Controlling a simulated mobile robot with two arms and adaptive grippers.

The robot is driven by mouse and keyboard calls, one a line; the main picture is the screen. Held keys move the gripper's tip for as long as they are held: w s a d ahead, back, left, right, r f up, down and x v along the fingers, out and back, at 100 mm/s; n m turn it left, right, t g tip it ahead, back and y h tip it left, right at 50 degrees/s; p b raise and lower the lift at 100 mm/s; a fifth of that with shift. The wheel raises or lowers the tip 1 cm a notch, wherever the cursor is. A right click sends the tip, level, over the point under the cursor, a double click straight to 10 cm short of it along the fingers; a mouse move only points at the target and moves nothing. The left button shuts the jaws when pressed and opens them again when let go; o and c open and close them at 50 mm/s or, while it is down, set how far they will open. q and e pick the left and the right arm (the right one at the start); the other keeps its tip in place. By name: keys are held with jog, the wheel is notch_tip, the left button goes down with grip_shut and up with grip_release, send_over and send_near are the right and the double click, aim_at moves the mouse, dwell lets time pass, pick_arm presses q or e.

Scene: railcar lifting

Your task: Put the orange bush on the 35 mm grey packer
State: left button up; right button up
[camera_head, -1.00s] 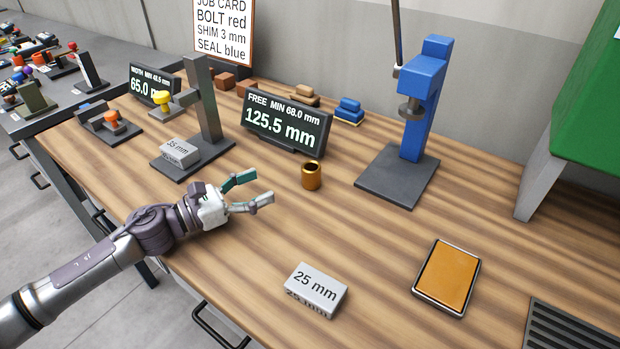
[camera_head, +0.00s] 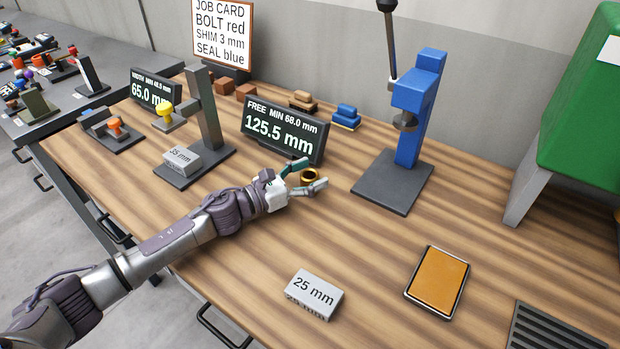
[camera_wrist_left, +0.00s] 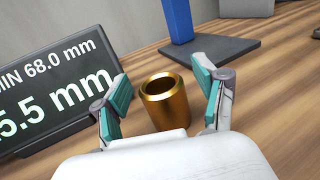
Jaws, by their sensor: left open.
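The orange bush, a hollow metallic cylinder, stands upright on the bench (camera_head: 309,177). In the left wrist view the bush (camera_wrist_left: 166,103) is between the two teal-padded fingers, with a gap showing on each side. My left gripper (camera_head: 312,174) is open around it in the head view, and its fingers hide part of the bush. It also shows in the left wrist view (camera_wrist_left: 163,105). The 35 mm grey packer (camera_head: 182,159) lies on the dark base of a gauge stand, left of the gripper, with nothing on its top. My right gripper is not in view.
The display reading 125.5 mm (camera_head: 283,133) stands just behind the left gripper. A blue press (camera_head: 412,110) on a dark plate is to the right. A 25 mm packer (camera_head: 314,294) and an orange-topped tray (camera_head: 438,281) lie at the front. The bench between them is clear.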

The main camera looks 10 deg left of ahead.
aim_at(309, 173)
pick_arm(q)
jog(key=shift+c, duration=0.3)
grip_shut()
jog(key=shift+r, duration=0.15)
jog(key=shift+r, duration=0.55)
notch_tip(309, 173, up, 3)
jog(key=shift+f, duration=0.1)
jog(key=s+d+r+p, duration=0.3)
jog(key=s+d+r, duration=0.4)
jog(key=d, duration=0.2)
